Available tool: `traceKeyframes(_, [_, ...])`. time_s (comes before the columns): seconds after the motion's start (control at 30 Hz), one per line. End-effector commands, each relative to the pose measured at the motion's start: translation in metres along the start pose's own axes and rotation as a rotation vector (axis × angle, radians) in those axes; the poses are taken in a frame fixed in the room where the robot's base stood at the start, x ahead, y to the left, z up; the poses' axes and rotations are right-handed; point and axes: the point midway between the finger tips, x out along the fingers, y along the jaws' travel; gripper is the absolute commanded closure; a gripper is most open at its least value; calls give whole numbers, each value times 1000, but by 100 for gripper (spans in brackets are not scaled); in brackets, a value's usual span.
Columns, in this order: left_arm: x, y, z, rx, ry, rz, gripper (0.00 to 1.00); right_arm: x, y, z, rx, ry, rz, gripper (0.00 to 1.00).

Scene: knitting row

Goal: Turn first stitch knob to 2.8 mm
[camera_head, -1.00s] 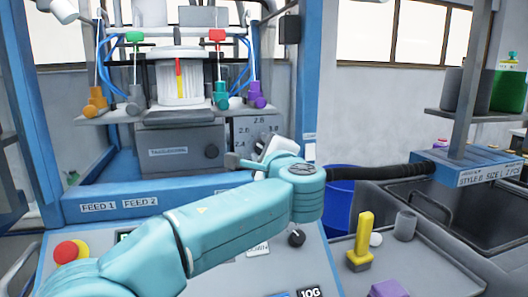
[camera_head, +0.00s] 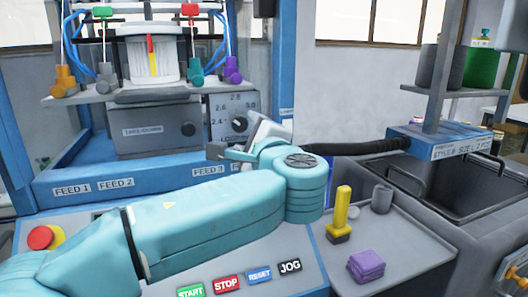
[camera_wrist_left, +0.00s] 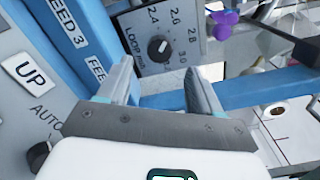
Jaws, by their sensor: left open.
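The stitch knob (camera_head: 239,124) is a small dark round knob on a grey dial plate marked 2.4, 2.6, 2.8 and 3.0. It also shows in the left wrist view (camera_wrist_left: 158,48), where its white mark points to the upper right, roughly between 2.6 and 2.8; the exact value is hard to tell. My left gripper (camera_wrist_left: 157,74) is open and empty. Its two fingers point toward the dial plate, with the knob beyond the tips and apart from them. In the head view the left gripper (camera_head: 228,151) is just below the knob. My right gripper is not in view.
Start, stop, reset and jog buttons (camera_head: 226,284) are on the console below my arm.

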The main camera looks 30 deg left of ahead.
Motion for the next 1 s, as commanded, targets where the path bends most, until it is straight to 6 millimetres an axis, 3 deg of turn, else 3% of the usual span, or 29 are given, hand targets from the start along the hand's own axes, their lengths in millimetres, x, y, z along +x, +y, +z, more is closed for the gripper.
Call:
traceKeyframes(0.03, [-16,-1,-1,-1,6,-4,35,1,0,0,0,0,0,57])
traceKeyframes(0.2, [-58,-1,-1,-1,5,-3,35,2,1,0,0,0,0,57])
traceKeyframes(0.4, [-88,-1,0,-2,1,-1,35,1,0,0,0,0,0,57])
traceKeyframes(0.87, [-97,0,0,6,-1,1,35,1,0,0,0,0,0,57])
traceKeyframes(1.0, [-98,4,-1,133,-6,1,35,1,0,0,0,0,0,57])
